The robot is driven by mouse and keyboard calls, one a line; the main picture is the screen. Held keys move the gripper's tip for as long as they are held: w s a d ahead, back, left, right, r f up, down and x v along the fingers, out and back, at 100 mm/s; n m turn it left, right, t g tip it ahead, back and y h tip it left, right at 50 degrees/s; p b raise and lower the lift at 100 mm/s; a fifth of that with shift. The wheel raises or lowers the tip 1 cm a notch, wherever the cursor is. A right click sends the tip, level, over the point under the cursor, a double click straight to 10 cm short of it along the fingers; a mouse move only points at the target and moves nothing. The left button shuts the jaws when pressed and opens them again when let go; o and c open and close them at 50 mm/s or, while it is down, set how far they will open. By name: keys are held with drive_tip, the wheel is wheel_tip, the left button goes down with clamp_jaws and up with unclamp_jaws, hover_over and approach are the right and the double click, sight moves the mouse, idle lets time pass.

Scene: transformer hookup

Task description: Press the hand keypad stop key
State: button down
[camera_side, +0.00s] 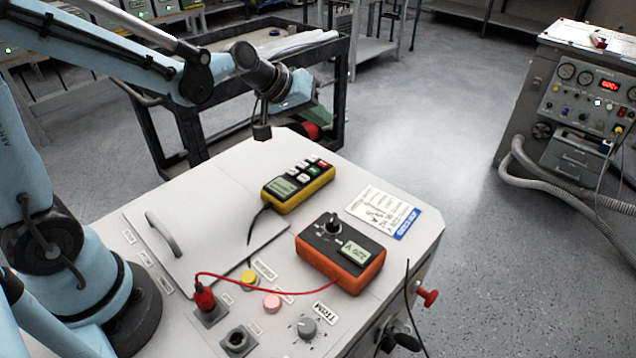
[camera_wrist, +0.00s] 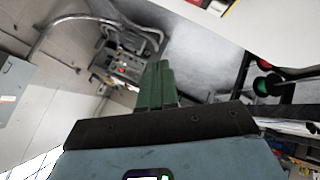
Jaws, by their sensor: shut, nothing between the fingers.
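The hand keypad (camera_side: 298,187), yellow and black with a small lit display, lies on the light console top. Its keys are white, green and red at its far right end; the red key (camera_side: 324,164) is uncovered, though its label is too small to read. My gripper (camera_side: 322,118) is above and beyond the console's far edge, clear of the keypad. Its green fingers also show close together in the wrist view (camera_wrist: 160,82), shut and empty.
An orange meter (camera_side: 340,262) with a black knob sits in front of the keypad, with a red lead to a socket. A paper label (camera_side: 383,212) lies to the right. A black cart (camera_side: 345,90) stands behind the console. The air above the keypad is free.

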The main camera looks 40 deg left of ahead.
sight(319, 164)
drive_tip(key=shift+f, duration=3.75)
drive_tip(key=shift+f, duration=0.15)
drive_tip(key=shift+f, duration=0.25)
drive_tip(key=shift+f, duration=0.4)
drive_tip(key=shift+r, duration=0.8)
drive_tip(key=shift+r, duration=2.5)
